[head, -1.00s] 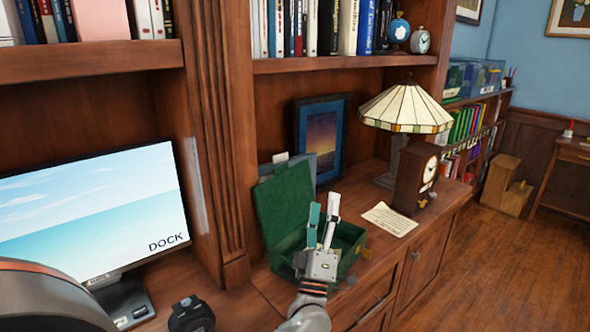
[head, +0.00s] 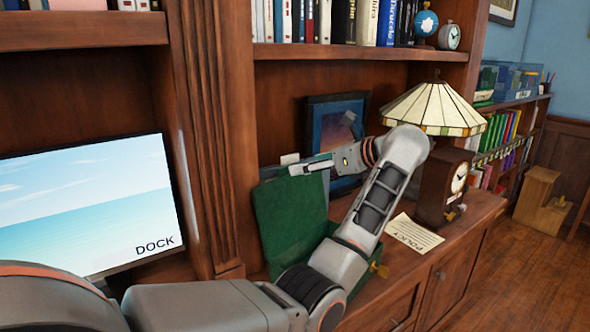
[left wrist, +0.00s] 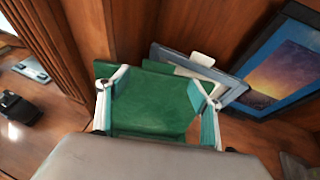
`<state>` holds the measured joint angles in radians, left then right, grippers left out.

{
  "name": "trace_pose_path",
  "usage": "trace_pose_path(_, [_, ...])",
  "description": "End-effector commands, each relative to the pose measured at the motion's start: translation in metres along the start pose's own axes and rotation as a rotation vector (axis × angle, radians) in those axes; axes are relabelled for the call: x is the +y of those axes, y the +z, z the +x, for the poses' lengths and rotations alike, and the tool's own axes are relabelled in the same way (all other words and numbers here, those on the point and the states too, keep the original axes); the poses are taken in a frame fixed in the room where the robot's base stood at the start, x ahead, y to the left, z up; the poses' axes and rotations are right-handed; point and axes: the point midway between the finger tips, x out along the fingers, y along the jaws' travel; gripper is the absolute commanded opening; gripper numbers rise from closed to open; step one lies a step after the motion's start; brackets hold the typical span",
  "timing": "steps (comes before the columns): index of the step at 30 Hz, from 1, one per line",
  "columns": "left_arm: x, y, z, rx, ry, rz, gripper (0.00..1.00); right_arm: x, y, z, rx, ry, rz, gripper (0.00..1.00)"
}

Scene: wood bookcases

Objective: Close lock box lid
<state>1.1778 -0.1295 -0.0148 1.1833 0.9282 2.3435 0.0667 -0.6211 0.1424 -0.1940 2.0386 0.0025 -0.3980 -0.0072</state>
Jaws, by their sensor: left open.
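The green lock box (head: 350,282) stands on the wooden counter, mostly hidden behind my left arm. Its green lid (head: 288,218) is raised, leaning back toward the bookcase. My left gripper (head: 310,171) is at the height of the lid's top edge, its fingers pointing left in the head view. In the left wrist view my gripper (left wrist: 158,80) is open, and the green lid (left wrist: 152,108) shows between its spread fingers. I cannot tell whether the fingers touch the lid. The box's inside is hidden by my arm. My right gripper is not in view.
A framed picture (head: 338,125) and a grey-blue folder-like item (left wrist: 215,78) stand behind the lid. A policy paper (head: 408,233), a wooden clock (head: 443,187) and a stained-glass lamp (head: 430,108) are to the right. A monitor (head: 85,205) is at left.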

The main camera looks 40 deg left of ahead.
Motion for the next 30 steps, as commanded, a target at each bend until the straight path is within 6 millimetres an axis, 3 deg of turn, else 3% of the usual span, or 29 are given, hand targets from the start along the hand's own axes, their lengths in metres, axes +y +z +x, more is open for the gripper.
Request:
trace_pose_path(12, [0.001,0.0,0.061,-0.006,0.005,0.002,0.65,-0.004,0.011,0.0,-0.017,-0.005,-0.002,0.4])
trace_pose_path(18, [0.001,0.001,0.073,-0.005,0.002,0.001,0.65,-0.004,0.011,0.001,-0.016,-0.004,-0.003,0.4])
trace_pose_path(26, [0.001,0.001,0.073,-0.004,0.002,0.001,0.65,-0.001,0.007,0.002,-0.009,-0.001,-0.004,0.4])
trace_pose_path(30, [0.001,0.001,0.073,-0.004,0.002,0.002,0.29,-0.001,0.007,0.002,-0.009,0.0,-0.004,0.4])
